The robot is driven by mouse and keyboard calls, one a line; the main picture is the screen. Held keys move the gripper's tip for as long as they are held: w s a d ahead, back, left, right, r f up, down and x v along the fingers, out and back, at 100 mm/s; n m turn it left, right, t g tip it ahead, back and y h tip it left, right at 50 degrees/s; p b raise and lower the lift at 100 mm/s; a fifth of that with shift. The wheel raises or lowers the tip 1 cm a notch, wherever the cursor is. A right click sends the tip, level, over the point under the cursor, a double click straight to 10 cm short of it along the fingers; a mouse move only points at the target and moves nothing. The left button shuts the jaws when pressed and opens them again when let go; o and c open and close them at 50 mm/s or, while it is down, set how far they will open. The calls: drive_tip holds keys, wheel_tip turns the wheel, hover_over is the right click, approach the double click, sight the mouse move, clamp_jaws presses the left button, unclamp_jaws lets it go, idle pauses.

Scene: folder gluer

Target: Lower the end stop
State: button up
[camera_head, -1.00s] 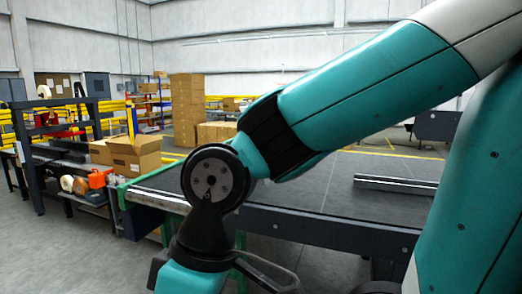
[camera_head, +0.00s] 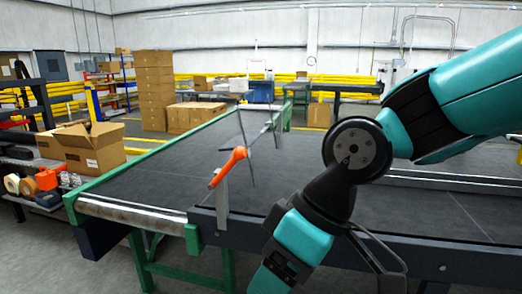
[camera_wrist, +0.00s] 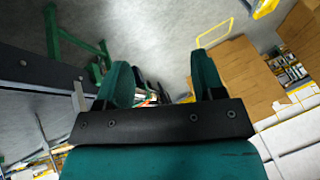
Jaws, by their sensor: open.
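The end stop shows in the head view at the near edge of the belt. It has an orange handle (camera_head: 228,166) on a light grey upright plate (camera_head: 222,203). Thin grey rods (camera_head: 246,148) stand up and slant behind the handle, and a bar reaches over the belt to the far side. My gripper (camera_wrist: 161,82) shows in the wrist view with its two teal fingers apart and nothing clearly between them. In the head view my forearm is right of the end stop, and the gripper itself is out of view below.
The dark conveyor belt (camera_head: 160,180) has green side rails and a roller end (camera_head: 132,212). An open carton (camera_head: 92,147) and tape rolls (camera_head: 20,185) stand at left. Stacked cartons (camera_head: 155,90) stand behind. Bare floor lies in front at lower left.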

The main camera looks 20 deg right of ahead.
drive_tip(key=w+f+t+y+b, duration=0.2)
drive_tip(key=w+t+y+b, duration=0.15)
drive_tip(key=w, duration=0.65)
drive_tip(key=m+t+b, duration=0.3)
drive_tip(key=t, duration=0.8)
approach(242, 153)
drive_tip(key=shift+h, duration=0.25)
drive_tip(key=p+x, duration=0.2)
drive_tip(key=x, duration=0.2)
drive_tip(key=p+x, duration=0.2)
drive_tip(key=x, duration=0.2)
drive_tip(key=p+x, duration=0.3)
drive_tip(key=x, duration=0.2)
drive_tip(key=shift+w+d+f, duration=0.2)
drive_tip(key=shift+d, duration=0.05)
clamp_jaws()
